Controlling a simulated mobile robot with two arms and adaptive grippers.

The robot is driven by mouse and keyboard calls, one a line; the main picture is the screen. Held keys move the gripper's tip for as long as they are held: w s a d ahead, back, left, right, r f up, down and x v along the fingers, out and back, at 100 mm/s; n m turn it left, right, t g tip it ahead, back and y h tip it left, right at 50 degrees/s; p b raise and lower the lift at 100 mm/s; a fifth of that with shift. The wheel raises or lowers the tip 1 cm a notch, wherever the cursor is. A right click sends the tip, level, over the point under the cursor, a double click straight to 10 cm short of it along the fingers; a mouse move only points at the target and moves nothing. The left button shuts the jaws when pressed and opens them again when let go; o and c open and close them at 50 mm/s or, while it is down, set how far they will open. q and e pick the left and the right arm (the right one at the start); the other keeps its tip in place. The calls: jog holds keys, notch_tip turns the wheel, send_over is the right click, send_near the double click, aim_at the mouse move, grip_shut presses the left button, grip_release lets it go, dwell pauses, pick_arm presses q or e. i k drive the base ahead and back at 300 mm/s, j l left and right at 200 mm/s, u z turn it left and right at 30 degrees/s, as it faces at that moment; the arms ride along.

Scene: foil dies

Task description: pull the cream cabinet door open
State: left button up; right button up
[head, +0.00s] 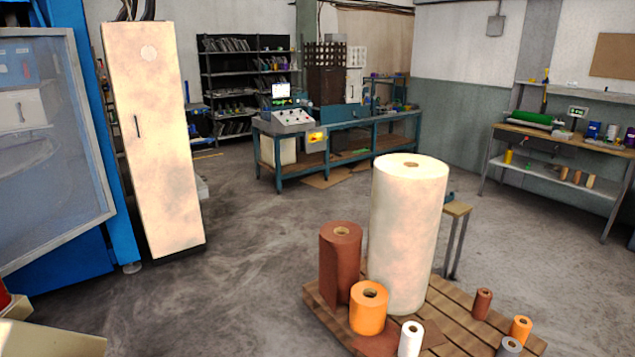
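The cream cabinet (165,190) is tall and narrow and stands at the left, beside the blue machine. Its front door (160,110) looks shut, with a small dark vertical handle (138,126) near the left edge and a round pale mark near the top. Neither of my grippers shows in the head view.
A blue machine (117,160) with a large window stands left of the cabinet. A wooden pallet (455,325) with a tall cream roll (408,230) and several smaller rolls stands at the front right. Grey floor (235,270) is clear between cabinet and pallet. Workbenches stand behind.

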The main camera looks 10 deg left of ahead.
aim_at(143, 58)
jog(key=i+j+u, duration=0.1)
jog(key=i+u, duration=0.15)
jog(key=i, duration=0.3)
jog(key=i+u, duration=0.25)
jog(key=i, duration=0.3)
jog(key=i+u, duration=0.3)
jog(key=i, duration=0.2)
jog(key=i+l+u, duration=0.25)
jog(key=i, duration=0.3)
jog(key=i+u, duration=0.35)
jog(key=i, duration=1.55)
